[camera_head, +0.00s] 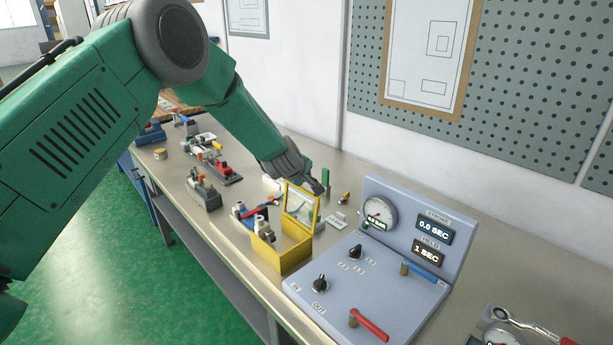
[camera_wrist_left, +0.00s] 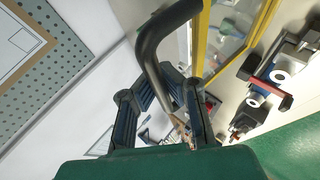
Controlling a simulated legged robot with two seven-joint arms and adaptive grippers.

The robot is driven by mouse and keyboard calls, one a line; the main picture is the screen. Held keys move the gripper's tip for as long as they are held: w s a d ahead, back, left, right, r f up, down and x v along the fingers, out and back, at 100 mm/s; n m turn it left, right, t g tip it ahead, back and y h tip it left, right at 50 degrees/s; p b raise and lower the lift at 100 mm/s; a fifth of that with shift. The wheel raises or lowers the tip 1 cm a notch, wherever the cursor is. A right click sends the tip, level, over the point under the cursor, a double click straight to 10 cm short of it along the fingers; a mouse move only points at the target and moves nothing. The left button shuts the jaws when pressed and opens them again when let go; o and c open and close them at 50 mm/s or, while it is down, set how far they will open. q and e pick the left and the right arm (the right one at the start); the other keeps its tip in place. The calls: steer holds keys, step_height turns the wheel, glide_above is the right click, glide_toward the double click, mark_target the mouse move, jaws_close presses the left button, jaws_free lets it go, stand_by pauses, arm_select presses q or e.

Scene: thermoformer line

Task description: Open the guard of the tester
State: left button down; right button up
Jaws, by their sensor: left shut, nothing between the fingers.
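The tester is a yellow open-topped box (camera_head: 283,254) on the bench, left of the grey control panel. Its guard (camera_head: 301,207), a yellow frame with a clear pane, stands raised, roughly upright, at the box's edge. In the left wrist view the guard's yellow frame (camera_wrist_left: 200,42) is close by at upper right. A black curved bar (camera_wrist_left: 150,50), perhaps its handle, passes close in front of my fingers. My left gripper (camera_head: 318,187) is shut and empty, just behind the guard; it also shows in the left wrist view (camera_wrist_left: 170,80). Contact cannot be told. My right gripper is out of view.
The grey control panel (camera_head: 344,291), with gauge, knobs and red and blue levers, stands right of the tester. Several small fixtures (camera_head: 206,190) stand along the bench to the left. A wrench (camera_head: 527,322) lies at lower right. A wall with pegboard (camera_head: 541,100) bounds the back.

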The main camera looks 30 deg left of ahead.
arm_select(q)
steer(key=c, duration=1.6)
jaws_free()
steer(key=shift+w+r, duration=0.15)
steer(key=shift+r, duration=0.4)
steer(key=shift+d+f, duration=0.1)
steer(key=shift+f, duration=0.05)
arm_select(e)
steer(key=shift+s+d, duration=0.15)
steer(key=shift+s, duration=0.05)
arm_select(q)
steer(key=shift+s, duration=0.2)
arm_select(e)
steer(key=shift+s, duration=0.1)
arm_select(q)
steer(key=v, duration=1.2)
steer(key=shift+f, duration=0.15)
